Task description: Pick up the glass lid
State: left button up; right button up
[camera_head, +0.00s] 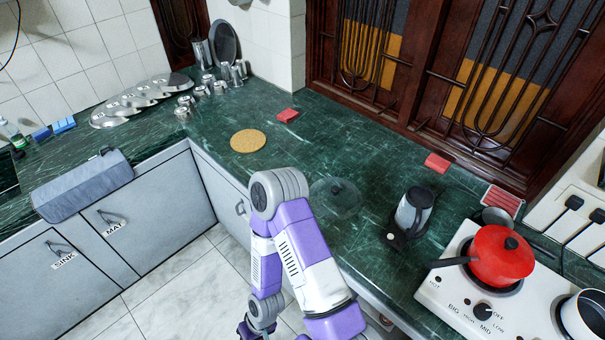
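The glass lid (347,205) lies on the green marble counter, a clear round disc with a dark knob. It sits just right of the elbow of my purple and white arm (295,245), which rises from the bottom of the picture and folds back down. The arm's elbow is close to the lid's left edge in the picture; I cannot tell how far above it. The far end of this arm drops to the bottom edge, left of the middle. No gripper fingers show clearly, and no other arm is in view. Nothing is seen holding the lid.
A cork mat (248,141) and a red block (288,116) lie behind. Cups and metal plates stand at the back left.

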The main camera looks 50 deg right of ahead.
aim_at(335, 199)
jog(key=i, duration=0.95)
jog(key=z, duration=2.3)
